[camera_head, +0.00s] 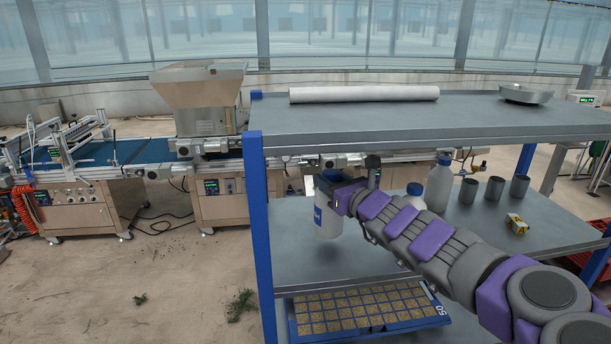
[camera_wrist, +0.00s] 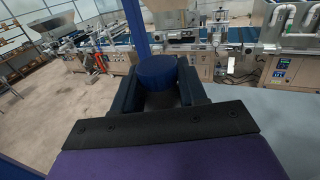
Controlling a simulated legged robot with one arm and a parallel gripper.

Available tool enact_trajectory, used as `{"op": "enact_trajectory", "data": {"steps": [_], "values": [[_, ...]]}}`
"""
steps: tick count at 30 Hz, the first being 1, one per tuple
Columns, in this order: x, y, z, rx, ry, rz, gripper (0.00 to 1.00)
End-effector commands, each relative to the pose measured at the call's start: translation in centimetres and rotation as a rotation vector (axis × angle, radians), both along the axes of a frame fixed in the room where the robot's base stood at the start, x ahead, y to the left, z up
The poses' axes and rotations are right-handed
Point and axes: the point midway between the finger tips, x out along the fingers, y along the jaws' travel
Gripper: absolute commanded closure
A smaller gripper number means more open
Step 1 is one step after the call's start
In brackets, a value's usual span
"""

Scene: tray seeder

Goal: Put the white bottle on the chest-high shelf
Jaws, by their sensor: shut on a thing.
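A white bottle (camera_head: 328,222) with a blue label hangs upright from my gripper (camera_head: 336,183). The jaws are shut around its neck, just under the blue cap. In the wrist view the cap (camera_wrist: 157,70) shows between the two dark fingers. The grey rack has a top shelf (camera_head: 450,116) and a middle shelf (camera_head: 300,262). In the head view the bottle is in the gap between them, near the left post. I cannot tell whether its base touches the middle shelf. My fingertips are partly hidden by the wrist.
On the middle shelf are two more white bottles, one (camera_head: 439,186) farther back and one with a blue cap (camera_head: 415,189), dark cups (camera_head: 468,190) and a small yellow box (camera_head: 516,224). The top shelf bears a white roll (camera_head: 364,93) and a metal pan (camera_head: 526,93). A seed tray (camera_head: 366,310) lies below.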

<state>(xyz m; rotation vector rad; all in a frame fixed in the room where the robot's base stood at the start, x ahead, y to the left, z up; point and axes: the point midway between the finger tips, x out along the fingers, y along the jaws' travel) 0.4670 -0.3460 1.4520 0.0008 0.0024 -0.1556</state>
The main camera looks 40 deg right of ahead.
Motion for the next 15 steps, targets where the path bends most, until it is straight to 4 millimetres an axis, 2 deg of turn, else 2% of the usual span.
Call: {"op": "enact_trajectory", "data": {"steps": [11,15], "values": [[5.3,-0.4,0.2,-0.004,0.0,0.001,1.0],[8.2,-1.0,0.0,-0.006,0.002,0.001,1.0]]}}
